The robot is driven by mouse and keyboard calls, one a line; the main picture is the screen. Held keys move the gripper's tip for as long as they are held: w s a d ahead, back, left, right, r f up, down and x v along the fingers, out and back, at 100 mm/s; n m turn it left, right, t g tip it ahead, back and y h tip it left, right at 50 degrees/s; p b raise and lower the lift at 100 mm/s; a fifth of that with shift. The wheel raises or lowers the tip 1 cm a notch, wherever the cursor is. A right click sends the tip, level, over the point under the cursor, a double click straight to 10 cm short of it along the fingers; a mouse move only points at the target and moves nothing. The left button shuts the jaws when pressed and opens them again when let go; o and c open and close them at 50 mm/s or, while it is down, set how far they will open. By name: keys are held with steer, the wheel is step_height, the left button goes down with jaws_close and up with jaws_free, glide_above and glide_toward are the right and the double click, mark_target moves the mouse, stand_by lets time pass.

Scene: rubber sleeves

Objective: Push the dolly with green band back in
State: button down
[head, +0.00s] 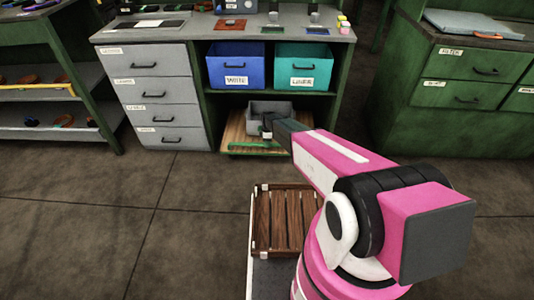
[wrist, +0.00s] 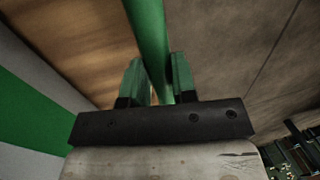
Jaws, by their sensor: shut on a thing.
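The dolly (head: 233,131) has a wooden deck and stands on the floor in the open bay under the grey-topped bench. Its front edge shows green and lies about at the bench's front, perhaps slightly out. A grey bin (head: 262,108) stands on the deck, partly hidden by my arm. A green bar (head: 250,144) runs along the dolly's front. In the wrist view the green bar (wrist: 147,35) passes between the two green-faced fingers of my gripper (wrist: 156,85), which is shut on it. A green band (wrist: 35,118) between pale strips shows at the left there.
Blue (head: 235,66) and teal (head: 302,67) bins sit on the shelf above the bay. A grey drawer stack (head: 160,95) borders the bay at left. A slatted wooden crate (head: 283,220) is in front of me. The floor at left is clear.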

steer(key=w, duration=1.5)
steer(key=shift+d, duration=0.25)
steer(key=c, duration=0.9)
jaws_free()
steer(key=shift+w, duration=0.1)
